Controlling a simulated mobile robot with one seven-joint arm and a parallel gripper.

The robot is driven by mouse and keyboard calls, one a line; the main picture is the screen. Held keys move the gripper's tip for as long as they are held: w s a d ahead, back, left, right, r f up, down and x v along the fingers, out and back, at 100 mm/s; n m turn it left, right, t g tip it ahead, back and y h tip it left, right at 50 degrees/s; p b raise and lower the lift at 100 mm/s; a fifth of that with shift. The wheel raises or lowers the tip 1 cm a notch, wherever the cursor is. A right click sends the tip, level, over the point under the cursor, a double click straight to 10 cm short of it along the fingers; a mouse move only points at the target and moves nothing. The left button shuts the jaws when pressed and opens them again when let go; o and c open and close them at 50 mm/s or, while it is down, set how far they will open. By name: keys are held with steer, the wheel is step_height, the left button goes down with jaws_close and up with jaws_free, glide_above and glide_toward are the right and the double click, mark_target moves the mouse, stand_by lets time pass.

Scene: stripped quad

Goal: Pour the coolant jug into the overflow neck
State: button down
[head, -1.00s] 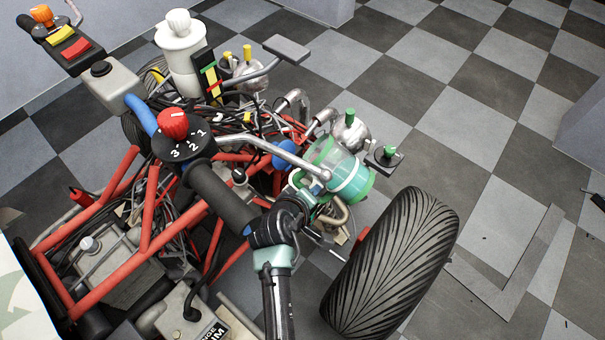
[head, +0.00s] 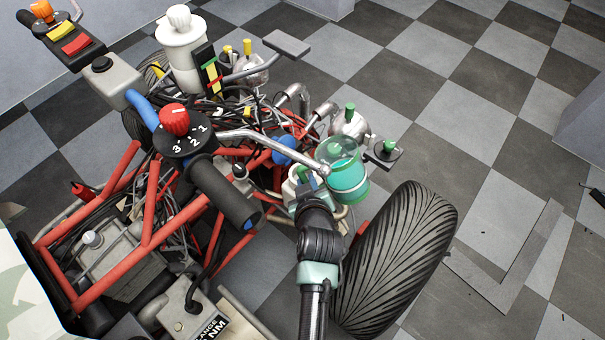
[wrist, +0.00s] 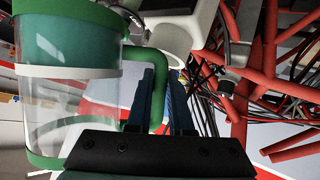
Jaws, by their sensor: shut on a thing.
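The coolant jug (head: 345,178) is clear with green bands and holds teal liquid. It stands about upright beside the front wheel. In the wrist view, which shows it upside down, the jug (wrist: 70,95) fills the left side, its green handle (wrist: 157,75) toward the middle. My gripper (wrist: 178,105) is shut on the handle; its dark blue fingers show there, and my wrist hides the grip in the head view. A white bottle with a round neck (wrist: 172,42) lies just past the fingers; it looks like the overflow neck. White parts also show by my wrist in the head view.
The quad's red frame (head: 150,205), cables and handlebar grip (head: 222,195) crowd the left. A treaded tyre (head: 395,260) is close right of my arm. A white capped reservoir (head: 182,55) stands at the back. The checkered floor at right is mostly clear.

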mark_target(333, 174)
steer(key=shift+d+f+y+b, duration=0.15)
steer(key=shift+y+b, duration=0.15)
steer(key=f+t+y+b, duration=0.1)
steer(key=b, duration=0.3)
steer(key=shift+d+f+m, duration=0.15)
steer(key=shift+f+m, duration=0.05)
steer(key=shift+m, duration=0.2)
steer(key=shift+d+b, duration=0.1)
steer(key=shift+b, duration=0.9)
steer(key=shift+s+d+r+m+t+y+b, duration=0.15)
steer(key=shift+r+m+t+y+b, duration=0.3)
steer(key=shift+y+b, duration=0.4)
step_height(333, 174, up, 5)
steer(key=p, duration=0.3)
steer(key=shift+r+p, duration=0.2)
steer(key=shift+p, duration=0.2)
steer(key=shift+f, duration=0.1)
